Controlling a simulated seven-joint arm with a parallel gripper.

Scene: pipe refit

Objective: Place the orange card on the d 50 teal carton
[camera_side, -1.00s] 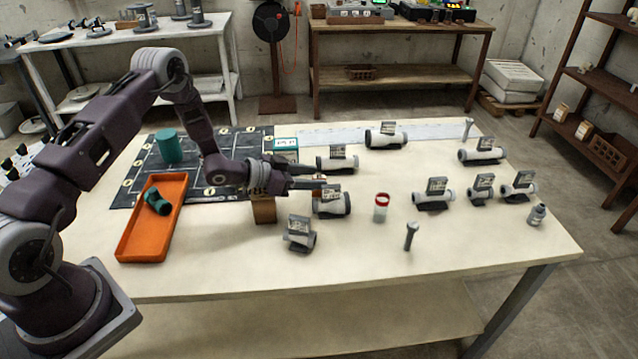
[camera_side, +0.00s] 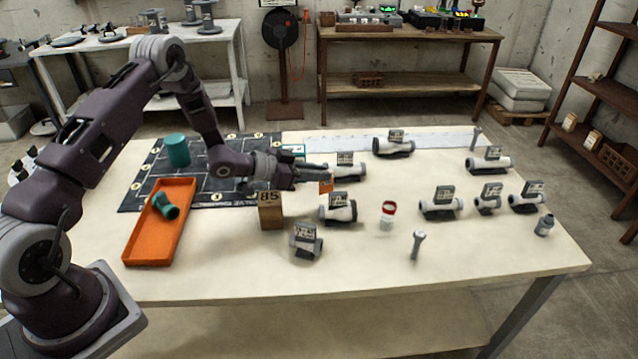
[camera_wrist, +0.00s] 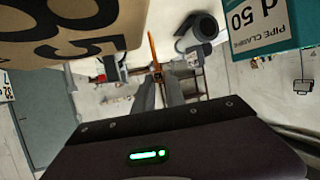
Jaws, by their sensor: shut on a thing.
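My gripper (camera_side: 325,179) is shut on the orange card (camera_side: 326,187), which hangs at the fingertips, clear of the table. In the wrist view the card (camera_wrist: 153,48) is seen edge-on between the fingers (camera_wrist: 158,84). The d 50 teal carton (camera_wrist: 262,38) fills the upper right of the wrist view, its white label reading "d 50" and "PIPE CLASPS". In the side view the teal carton (camera_side: 294,149) stands behind my gripper, which hides most of it. The card is apart from the carton.
A brown carton marked 85 (camera_side: 270,215) stands just in front of my gripper. Several pipe pieces with tags, such as one pipe clamp (camera_side: 338,210), stand to the right. An orange tray (camera_side: 142,247) with a teal fitting (camera_side: 165,206) is at left, near a teal cylinder (camera_side: 177,150).

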